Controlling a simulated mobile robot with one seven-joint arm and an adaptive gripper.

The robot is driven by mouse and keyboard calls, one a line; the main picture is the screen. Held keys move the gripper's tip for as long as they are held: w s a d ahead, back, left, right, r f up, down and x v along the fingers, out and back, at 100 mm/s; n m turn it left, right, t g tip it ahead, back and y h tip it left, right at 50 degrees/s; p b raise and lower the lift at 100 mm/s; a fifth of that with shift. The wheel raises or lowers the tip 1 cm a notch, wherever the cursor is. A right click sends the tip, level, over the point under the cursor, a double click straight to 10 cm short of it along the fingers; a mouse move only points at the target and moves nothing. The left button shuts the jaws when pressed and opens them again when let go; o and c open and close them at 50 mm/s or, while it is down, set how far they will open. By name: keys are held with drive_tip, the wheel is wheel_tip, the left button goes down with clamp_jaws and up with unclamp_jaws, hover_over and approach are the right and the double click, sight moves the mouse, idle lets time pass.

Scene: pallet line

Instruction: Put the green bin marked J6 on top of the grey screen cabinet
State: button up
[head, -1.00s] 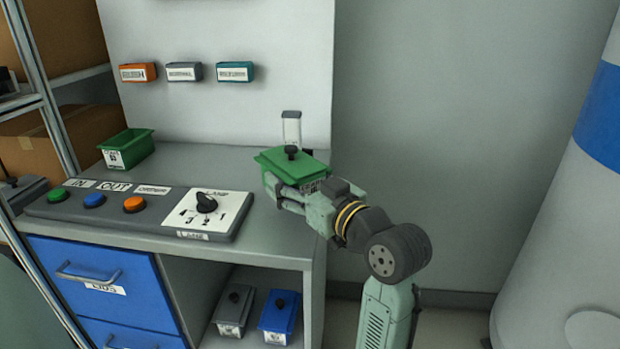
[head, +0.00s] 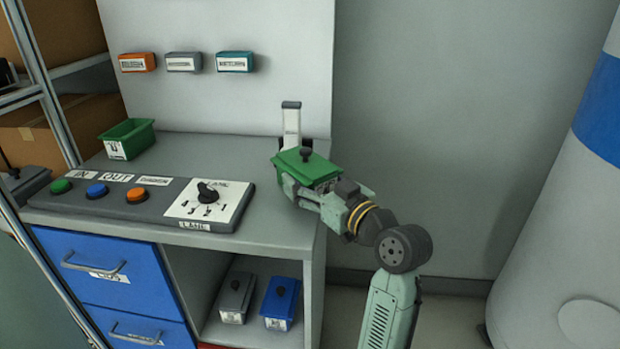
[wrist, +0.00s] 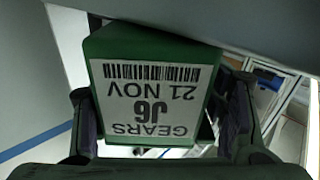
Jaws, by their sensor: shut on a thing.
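The green bin marked J6 (head: 308,168) has a green lid with a dark knob. It is at the right end of the grey worktop, in front of the white upright holder. In the wrist view its label (wrist: 150,100) reads GEARS, J6, 21 NOV, upside down. My gripper (head: 312,190) is shut on this bin; in the wrist view its fingers are on both sides of it. I cannot tell whether the bin touches the worktop. No cabinet with a screen can be made out in these views.
The grey workbench (head: 260,225) carries a control panel (head: 150,197) with buttons and a dial. An open green bin (head: 128,140) stands at its back left. Two lidded bins, grey (head: 236,298) and blue (head: 281,304), sit on the shelf below. Blue drawers (head: 110,275) are at left.

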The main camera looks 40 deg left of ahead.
drive_tip(key=o, duration=1.7)
drive_tip(key=shift+f, duration=0.1)
drive_tip(key=shift+r, duration=0.25)
drive_tip(key=b+v, duration=0.2)
drive_tip(key=v, duration=1)
